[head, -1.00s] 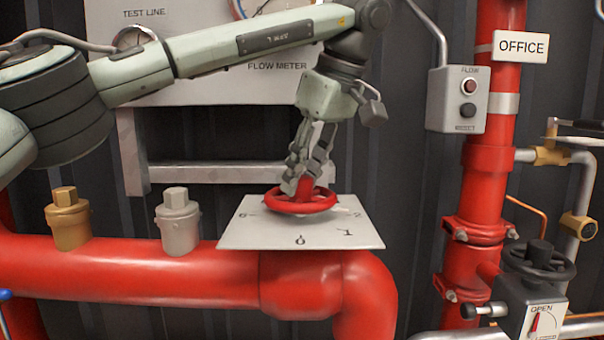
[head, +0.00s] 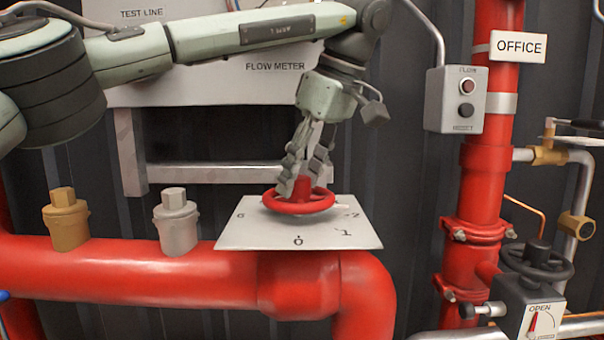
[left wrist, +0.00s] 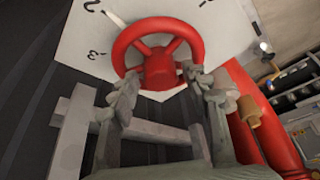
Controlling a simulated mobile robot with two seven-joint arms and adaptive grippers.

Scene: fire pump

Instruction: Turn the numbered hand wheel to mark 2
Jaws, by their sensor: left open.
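The red hand wheel (head: 275,208) lies flat above a pale plate (head: 245,236) with numbers around it. In the head view, 0 is at the front, 1 front right and 2 at the right. In the left wrist view the wheel (left wrist: 122,48) shows its spokes and raised hub. A white pointer (left wrist: 115,18) at its rim points toward the mark that looks like 2; a 3 is lower down. My left gripper (head: 305,186) is open, pointing down over the wheel, its fingers either side of the hub (left wrist: 160,68). Contact cannot be told. My right gripper is not in view.
A red pipe (head: 150,275) runs below the plate, with a brass fitting (head: 67,222) and a grey fitting (head: 177,225) on the left. A grey frame (head: 220,174) stands behind. A switch box (head: 457,100) and red riser (head: 486,180) are at the right.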

